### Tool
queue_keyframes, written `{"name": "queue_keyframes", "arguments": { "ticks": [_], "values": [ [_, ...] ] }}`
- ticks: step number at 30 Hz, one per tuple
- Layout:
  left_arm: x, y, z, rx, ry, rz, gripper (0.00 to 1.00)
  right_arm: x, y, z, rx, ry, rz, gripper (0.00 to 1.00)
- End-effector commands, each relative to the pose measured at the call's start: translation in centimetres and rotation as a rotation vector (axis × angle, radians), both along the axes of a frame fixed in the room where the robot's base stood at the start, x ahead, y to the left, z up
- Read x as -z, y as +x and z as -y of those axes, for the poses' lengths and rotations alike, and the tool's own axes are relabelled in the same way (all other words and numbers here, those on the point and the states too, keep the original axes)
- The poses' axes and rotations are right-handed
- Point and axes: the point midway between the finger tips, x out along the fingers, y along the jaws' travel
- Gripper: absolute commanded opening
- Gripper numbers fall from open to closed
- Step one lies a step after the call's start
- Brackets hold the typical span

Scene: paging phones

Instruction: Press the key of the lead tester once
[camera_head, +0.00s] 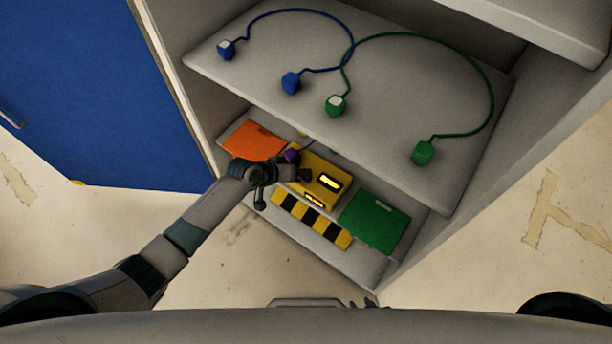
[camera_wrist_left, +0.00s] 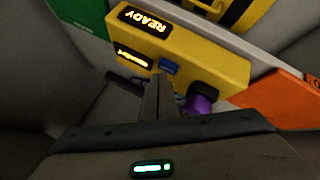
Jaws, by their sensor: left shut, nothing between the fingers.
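The lead tester is a yellow box (camera_head: 322,178) on the lower shelf; in the left wrist view its yellow body (camera_wrist_left: 205,62) shows a lit display reading READY (camera_wrist_left: 146,21) and a smaller lit label (camera_wrist_left: 133,57). A small blue key (camera_wrist_left: 168,67) sits on its near face. My left gripper (camera_head: 305,175) is at the tester's left side; in the left wrist view its shut, empty fingers (camera_wrist_left: 158,78) point at the face, with tips close to the blue key. I cannot tell whether they touch. A purple plug (camera_wrist_left: 200,104) is beside the fingers at the tester. My right gripper is out of view.
An orange panel (camera_head: 252,141) and a green panel (camera_head: 374,222) flank the tester. A yellow-black striped strip (camera_head: 312,220) lies in front. The upper shelf (camera_head: 400,120) overhangs behind, holding a blue lead (camera_head: 291,83) and a green lead (camera_head: 422,153).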

Motion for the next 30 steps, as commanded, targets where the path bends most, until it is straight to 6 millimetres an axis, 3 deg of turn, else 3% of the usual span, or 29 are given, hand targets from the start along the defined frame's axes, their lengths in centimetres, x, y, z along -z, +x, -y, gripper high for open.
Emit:
{"name": "queue_keyframes", "arguments": {
  "ticks": [30],
  "values": [
    [0.95, -0.01, 0.0, 0.001, 0.0, -0.001, 0.0, 0.63, -0.01, 0.17, 0.0, -0.002, 0.001, 0.31]
  ]
}}
